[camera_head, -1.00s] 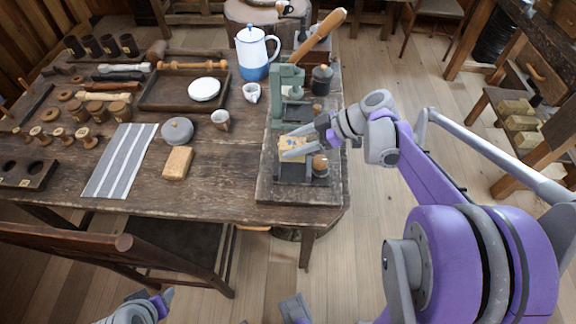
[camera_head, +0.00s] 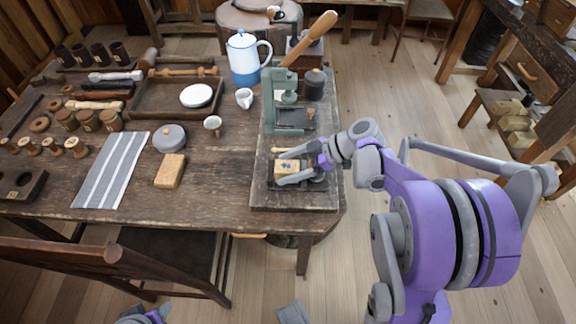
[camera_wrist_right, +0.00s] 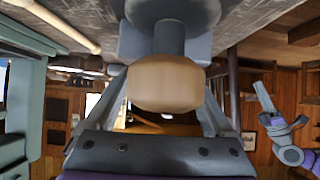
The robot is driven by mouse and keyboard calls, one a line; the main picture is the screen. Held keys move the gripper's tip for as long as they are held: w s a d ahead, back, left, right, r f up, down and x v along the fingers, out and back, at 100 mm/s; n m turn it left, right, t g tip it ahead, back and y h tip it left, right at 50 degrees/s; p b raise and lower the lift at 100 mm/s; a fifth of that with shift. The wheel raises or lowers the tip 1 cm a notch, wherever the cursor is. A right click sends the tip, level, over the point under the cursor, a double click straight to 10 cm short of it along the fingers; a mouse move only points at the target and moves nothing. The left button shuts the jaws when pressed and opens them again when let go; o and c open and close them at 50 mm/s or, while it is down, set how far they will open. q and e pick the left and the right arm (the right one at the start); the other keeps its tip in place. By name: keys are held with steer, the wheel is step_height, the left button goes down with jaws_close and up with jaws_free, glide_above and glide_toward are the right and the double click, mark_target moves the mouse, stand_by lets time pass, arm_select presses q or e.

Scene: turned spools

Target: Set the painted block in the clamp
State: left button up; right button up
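The painted block (camera_head: 285,167), pale wood with a small blue mark, sits between the fingers of my right gripper (camera_head: 291,170) in the head view. The gripper is shut on it, low over the dark clamp (camera_head: 312,185) on the wooden base board. Whether the block touches the clamp I cannot tell.
A green press (camera_head: 271,105) stands behind the clamp on the same board, with a dark canister (camera_head: 315,84) beside it. A tan block (camera_head: 171,170), grey lidded pot (camera_head: 169,138) and striped cloth (camera_head: 112,168) lie to the left. The tabletop's front middle is clear.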

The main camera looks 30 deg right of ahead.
steer(key=p+v, duration=0.1)
steer(key=v, duration=1.1)
stand_by(1.2)
